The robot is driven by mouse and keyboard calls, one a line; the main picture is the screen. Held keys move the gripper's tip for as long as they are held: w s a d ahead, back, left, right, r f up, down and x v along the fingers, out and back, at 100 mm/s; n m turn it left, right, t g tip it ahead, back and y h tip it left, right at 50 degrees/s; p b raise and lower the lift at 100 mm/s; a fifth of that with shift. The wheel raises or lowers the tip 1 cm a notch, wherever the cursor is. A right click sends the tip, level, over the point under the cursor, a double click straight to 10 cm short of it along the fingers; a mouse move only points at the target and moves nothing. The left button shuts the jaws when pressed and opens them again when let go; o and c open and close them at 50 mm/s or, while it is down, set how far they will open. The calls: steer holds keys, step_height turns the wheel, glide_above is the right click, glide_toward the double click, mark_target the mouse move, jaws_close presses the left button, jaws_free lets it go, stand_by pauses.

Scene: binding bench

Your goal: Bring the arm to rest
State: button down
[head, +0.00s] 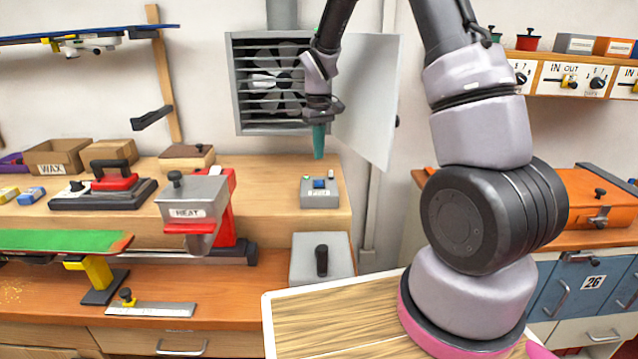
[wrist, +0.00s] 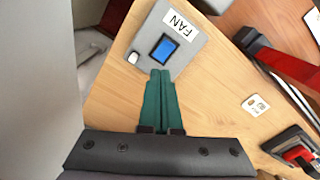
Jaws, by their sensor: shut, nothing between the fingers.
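My arm rises from its base at the right of the head view and bends over to the upper middle. My gripper (head: 318,155) points down, its teal fingers together with nothing between them. In the wrist view the gripper (wrist: 160,75) shows the same closed fingers, their tips beside the grey fan switch box (wrist: 190,27). That box has a blue rocker and a label reading FAN. In the head view the switch box (head: 333,188) sits on the wooden shelf, below the fingertips, with a visible gap between.
A louvred fan (head: 270,85) is on the wall behind my gripper, its grey door (head: 366,100) swung open to the right. A HEAT unit (head: 192,205) stands left of the switch box. An orange case (head: 590,205) lies at right.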

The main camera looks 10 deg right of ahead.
steer(key=s+d+r+m+t+y, duration=0.1)
steer(key=s+d+r+m+t, duration=0.1)
steer(key=s+r, duration=0.5)
steer(key=s+d+r+m+t, duration=0.1)
steer(key=s+d+r+m, duration=0.15)
steer(key=r, duration=0.85)
steer(key=s+r+m+t, duration=0.1)
steer(key=s+r+t, duration=0.1)
steer(key=s, duration=0.7)
steer(key=s+d+r+m+t+y, duration=0.1)
steer(key=s+r+m+t, duration=0.1)
steer(key=s+r, duration=0.3)
steer(key=shift+s+d+r, duration=0.15)
steer(key=shift+s+r, duration=0.05)
steer(key=shift+s, duration=1.65)
steer(key=shift+m, duration=0.25)
